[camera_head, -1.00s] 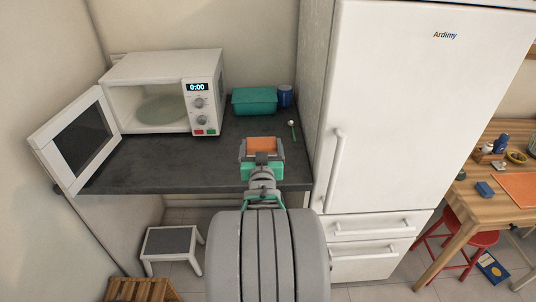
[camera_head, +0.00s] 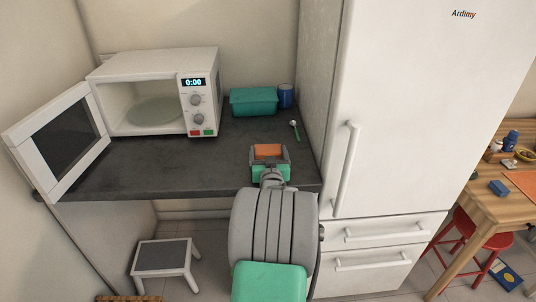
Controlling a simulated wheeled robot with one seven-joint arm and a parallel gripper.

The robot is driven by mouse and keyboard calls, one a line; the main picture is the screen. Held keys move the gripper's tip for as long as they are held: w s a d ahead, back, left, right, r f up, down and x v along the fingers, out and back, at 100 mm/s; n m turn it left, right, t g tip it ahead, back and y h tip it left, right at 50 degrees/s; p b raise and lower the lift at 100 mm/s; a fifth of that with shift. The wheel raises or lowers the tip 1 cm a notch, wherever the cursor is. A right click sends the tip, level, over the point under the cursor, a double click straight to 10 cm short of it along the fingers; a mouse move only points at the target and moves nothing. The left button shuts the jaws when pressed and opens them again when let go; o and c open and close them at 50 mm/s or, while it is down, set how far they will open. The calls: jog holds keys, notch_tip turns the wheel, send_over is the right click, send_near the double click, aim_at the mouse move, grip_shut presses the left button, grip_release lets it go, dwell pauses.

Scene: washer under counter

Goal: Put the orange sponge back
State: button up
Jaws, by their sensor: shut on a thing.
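The orange sponge (camera_head: 268,151) is between the fingers of my gripper (camera_head: 268,158), which is shut on it. The gripper points away from me over the right part of the dark counter (camera_head: 150,171), near its front edge. I cannot tell whether the sponge touches the counter or is just above it. My arm hides the counter's front edge below the gripper.
A white microwave (camera_head: 196,77) with its door (camera_head: 64,140) open stands at the back left. A teal container (camera_head: 253,101), a blue cup (camera_head: 286,95) and a spoon (camera_head: 295,128) are at the back right. A white fridge (camera_head: 395,110) borders the counter's right. The counter's middle is clear.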

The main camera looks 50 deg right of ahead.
jog(key=shift+f, duration=0.15)
jog(key=o, duration=1.1)
jog(key=shift+s+r, duration=0.1)
jog(key=shift+r, duration=0.2)
jog(key=v, duration=1.2)
jog(key=shift+f+p, duration=0.1)
jog(key=shift+p, duration=0.25)
